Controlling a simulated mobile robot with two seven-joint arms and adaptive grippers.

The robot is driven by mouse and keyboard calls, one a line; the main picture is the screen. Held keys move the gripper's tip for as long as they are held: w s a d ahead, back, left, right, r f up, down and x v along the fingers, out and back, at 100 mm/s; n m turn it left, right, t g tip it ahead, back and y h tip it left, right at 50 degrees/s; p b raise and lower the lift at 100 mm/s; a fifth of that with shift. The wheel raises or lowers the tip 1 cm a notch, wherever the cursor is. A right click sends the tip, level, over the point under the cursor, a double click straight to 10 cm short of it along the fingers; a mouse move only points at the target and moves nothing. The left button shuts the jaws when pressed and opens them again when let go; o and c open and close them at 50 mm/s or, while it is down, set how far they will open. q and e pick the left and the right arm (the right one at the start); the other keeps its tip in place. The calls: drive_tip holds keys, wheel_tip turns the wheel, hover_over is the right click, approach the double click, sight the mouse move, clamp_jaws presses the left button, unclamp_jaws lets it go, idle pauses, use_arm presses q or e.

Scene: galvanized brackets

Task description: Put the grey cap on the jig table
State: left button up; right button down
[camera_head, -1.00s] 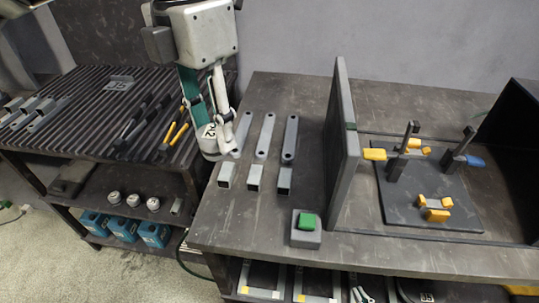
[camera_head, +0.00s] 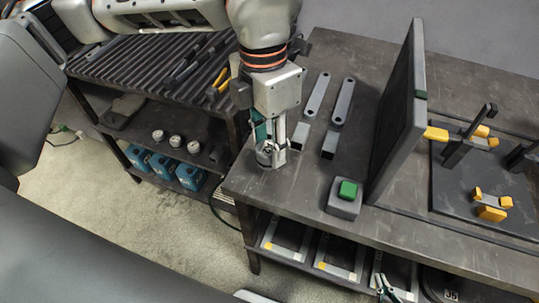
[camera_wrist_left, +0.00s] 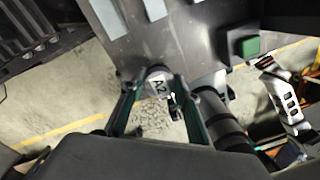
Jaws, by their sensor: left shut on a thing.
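The grey cap (camera_wrist_left: 157,84), marked A2, sits between the teal fingers of my left gripper (camera_wrist_left: 158,103) in the wrist view. In the head view my left gripper (camera_head: 270,148) points down at the left front edge of the dark jig table (camera_head: 290,181), shut on the cap (camera_head: 264,157). The fingers partly hide the cap. I cannot tell whether it touches the tabletop. I do not see my right gripper.
A grey box with a green button (camera_head: 346,198) stands near the table's front edge. An upright panel (camera_head: 400,120) separates it from a jig plate (camera_head: 455,205) with orange clamps. Flat bars (camera_head: 342,100) and square tubes (camera_head: 331,146) lie behind. Clear tabletop lies before the tubes.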

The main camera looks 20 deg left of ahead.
sight(269, 159)
use_arm(q)
wheel_tip(269, 159, down, 4)
drive_tip(key=shift+r, duration=0.1)
drive_tip(key=shift+f, duration=0.25)
drive_tip(key=o, duration=1.2)
drive_tip(key=shift+r, duration=0.1)
